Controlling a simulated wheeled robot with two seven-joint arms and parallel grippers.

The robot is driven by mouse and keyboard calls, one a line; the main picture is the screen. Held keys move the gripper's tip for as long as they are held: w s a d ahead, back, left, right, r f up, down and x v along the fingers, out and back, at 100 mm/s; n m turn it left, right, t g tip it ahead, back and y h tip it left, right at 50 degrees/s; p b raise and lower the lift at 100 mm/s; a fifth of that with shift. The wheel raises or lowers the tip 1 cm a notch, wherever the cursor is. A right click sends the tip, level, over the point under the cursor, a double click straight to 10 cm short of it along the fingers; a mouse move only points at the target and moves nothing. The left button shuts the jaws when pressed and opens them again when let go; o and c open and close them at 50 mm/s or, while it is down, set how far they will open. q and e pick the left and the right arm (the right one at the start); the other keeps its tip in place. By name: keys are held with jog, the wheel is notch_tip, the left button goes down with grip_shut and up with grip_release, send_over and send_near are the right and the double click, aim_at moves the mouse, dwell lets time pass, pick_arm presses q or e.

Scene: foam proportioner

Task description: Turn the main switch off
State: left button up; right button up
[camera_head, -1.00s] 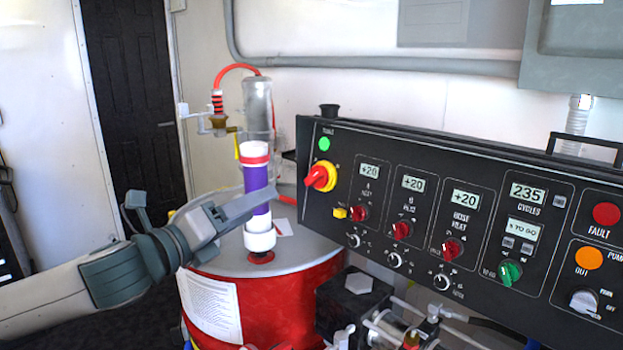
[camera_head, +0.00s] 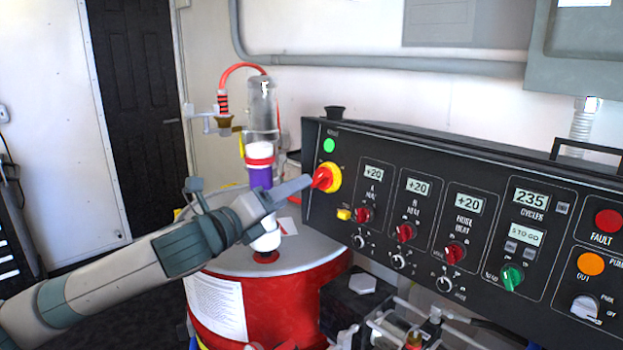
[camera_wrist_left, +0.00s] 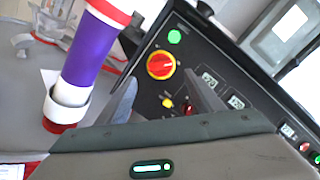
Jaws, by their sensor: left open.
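The main switch (camera_head: 324,178) is a red rotary knob on a yellow round plate, at the upper left of the black control panel (camera_head: 345,140). It also shows in the left wrist view (camera_wrist_left: 160,66), with its red handle lying roughly across the picture. My left gripper (camera_head: 300,184) points at the switch from the left, its tips close to the red handle in the head view. In the left wrist view its two open fingers (camera_wrist_left: 162,98) are apart, with the switch beyond and between them; I see no clear contact. My right gripper is not in view.
A red drum (camera_head: 285,290) with a purple and white cylinder (camera_head: 261,175) stands behind my left gripper. A green light (camera_head: 329,145) sits above the switch and a small yellow knob (camera_head: 344,214) below it. Red knobs (camera_head: 363,214) are to the right.

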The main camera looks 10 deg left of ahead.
aim_at(316, 179)
pick_arm(q)
jog(key=p+x, duration=0.1)
jog(key=x, duration=0.7)
jog(key=shift+w+d, duration=0.15)
jog(key=shift+w, duration=0.1)
jog(key=c, duration=1)
